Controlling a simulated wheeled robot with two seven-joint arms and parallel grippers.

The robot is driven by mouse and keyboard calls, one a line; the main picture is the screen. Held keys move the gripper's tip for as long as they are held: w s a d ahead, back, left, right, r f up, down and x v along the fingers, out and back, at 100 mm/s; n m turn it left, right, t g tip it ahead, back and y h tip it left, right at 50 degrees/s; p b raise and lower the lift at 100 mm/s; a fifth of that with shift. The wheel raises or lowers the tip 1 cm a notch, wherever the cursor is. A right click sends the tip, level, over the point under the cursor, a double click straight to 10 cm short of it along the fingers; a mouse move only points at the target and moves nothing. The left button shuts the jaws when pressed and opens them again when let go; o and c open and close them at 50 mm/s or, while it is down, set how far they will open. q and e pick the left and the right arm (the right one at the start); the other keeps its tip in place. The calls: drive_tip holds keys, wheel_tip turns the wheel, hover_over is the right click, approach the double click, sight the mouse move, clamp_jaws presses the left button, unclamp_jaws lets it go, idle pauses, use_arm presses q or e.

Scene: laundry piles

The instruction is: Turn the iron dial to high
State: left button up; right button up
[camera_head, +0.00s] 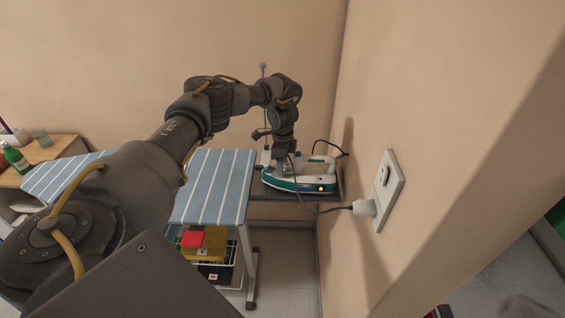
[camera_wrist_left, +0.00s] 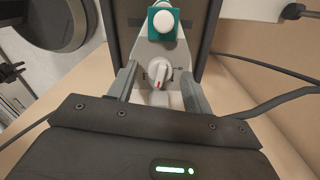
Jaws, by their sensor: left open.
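The iron (camera_head: 306,180), white and teal with a lit orange light, rests at the end of the ironing board by the wall. My left gripper (camera_head: 286,164) points down over it from above. In the left wrist view the round white dial (camera_wrist_left: 160,74) sits on the grey top of the iron, and its red mark faces the near side. The open fingers stand one on each side of the dial. I cannot tell whether they touch it. A teal and white button (camera_wrist_left: 162,22) is beyond the dial. My right gripper is out of view.
The iron's cord runs to a plug (camera_head: 363,207) in the wall socket (camera_head: 389,188) on the right. The striped blue ironing board (camera_head: 213,190) is left of the iron, with a basket under it. A green bottle (camera_head: 15,158) stands far left. The wall is close on the right.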

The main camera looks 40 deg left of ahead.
use_arm(q)
drive_tip(key=shift+f, duration=0.2)
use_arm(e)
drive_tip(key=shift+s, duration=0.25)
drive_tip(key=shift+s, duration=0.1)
use_arm(q)
drive_tip(key=c, duration=1)
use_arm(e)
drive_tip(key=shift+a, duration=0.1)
use_arm(q)
drive_tip(key=shift+m, duration=0.3)
drive_tip(key=m, duration=0.4)
drive_tip(key=shift+m, duration=0.3)
drive_tip(key=m+b, duration=0.1)
drive_tip(key=m, duration=0.3)
drive_tip(key=shift+m, duration=0.3)
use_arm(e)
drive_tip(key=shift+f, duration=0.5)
use_arm(q)
drive_tip(key=shift+w, duration=0.1)
